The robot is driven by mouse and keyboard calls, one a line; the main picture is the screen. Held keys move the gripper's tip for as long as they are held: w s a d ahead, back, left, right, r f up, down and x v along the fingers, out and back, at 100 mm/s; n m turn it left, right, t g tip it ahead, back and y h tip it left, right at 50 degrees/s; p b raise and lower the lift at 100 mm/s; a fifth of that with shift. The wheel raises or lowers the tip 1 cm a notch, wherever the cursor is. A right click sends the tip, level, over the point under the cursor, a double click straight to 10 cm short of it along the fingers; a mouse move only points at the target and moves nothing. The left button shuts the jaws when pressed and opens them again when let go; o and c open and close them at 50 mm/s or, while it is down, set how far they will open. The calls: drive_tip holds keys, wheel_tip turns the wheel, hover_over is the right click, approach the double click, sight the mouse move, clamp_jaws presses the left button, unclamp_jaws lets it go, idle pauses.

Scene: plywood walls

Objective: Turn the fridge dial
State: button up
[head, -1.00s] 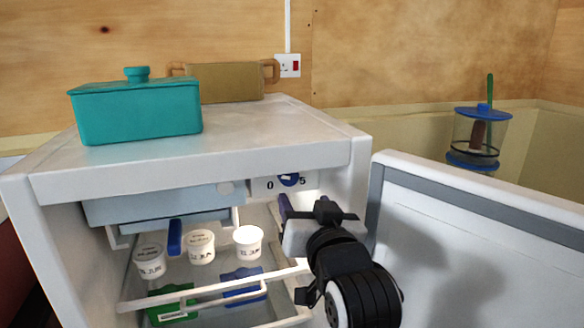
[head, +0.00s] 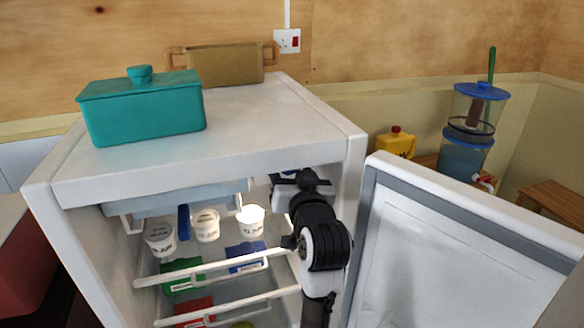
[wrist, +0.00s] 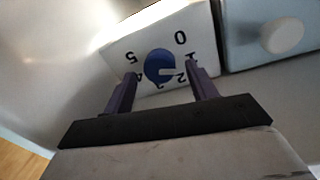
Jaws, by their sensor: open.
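The fridge dial (wrist: 158,66) is a round blue knob with a pale pointer on a white panel marked with numbers from 0 to 5. In the wrist view the panel looks upside down, and the pointer lies near the 2. My gripper (wrist: 160,85) is open, its two purple fingers spread on either side of the dial's lower part, with nothing held between them. Contact with the dial cannot be told. In the head view my gripper (head: 290,180) is inside the open fridge (head: 250,125), at the upper right, and mostly hides the dial.
The open fridge door (head: 460,235) stands to the right of my arm. White tubs (head: 206,225) and wire racks (head: 220,263) are below left. A teal lidded box (head: 145,105) and a brown tray (head: 224,65) sit on top.

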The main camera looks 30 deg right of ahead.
drive_tip(key=shift+w+d, duration=0.1)
drive_tip(key=shift+w, duration=0.15)
drive_tip(key=c, duration=1)
drive_tip(key=shift+f+b, duration=0.1)
drive_tip(key=shift+b, duration=0.2)
drive_tip(key=n+b, duration=0.7)
drive_tip(key=n, duration=0.4)
drive_tip(key=shift+t+b, duration=0.35)
drive_tip(key=shift+t, duration=0.05)
